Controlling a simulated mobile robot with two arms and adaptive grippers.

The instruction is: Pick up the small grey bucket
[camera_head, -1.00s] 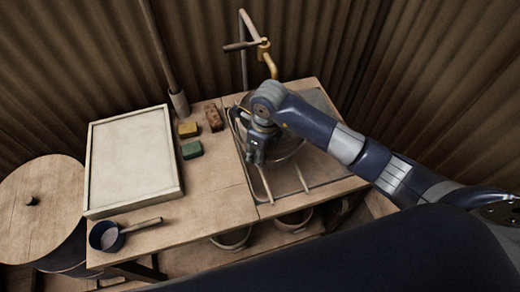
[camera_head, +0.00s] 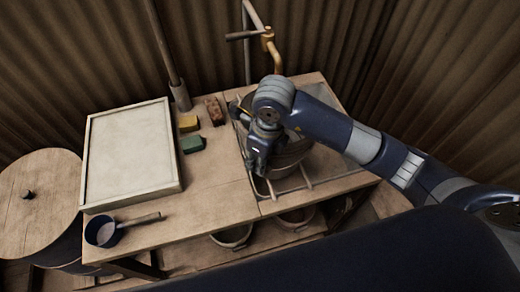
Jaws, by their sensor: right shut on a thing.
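The small grey bucket (camera_head: 293,158) is at the right part of the bench, over the sink area below the tap. My right arm comes in from the right and covers much of it. My right gripper (camera_head: 261,168) points down at the bucket's near left side and is shut on it. The fingertips and the exact grip are partly hidden by the wrist. I cannot tell surely whether the bucket is clear of the bars beneath it. My left gripper is not in view.
A brass tap (camera_head: 272,48) stands behind the bucket. A framed white board (camera_head: 130,155), yellow, green and brown blocks, and a dark blue scoop (camera_head: 102,232) lie on the bench (camera_head: 225,195). A round-lidded barrel (camera_head: 38,205) stands left. Pots (camera_head: 232,237) sit below.

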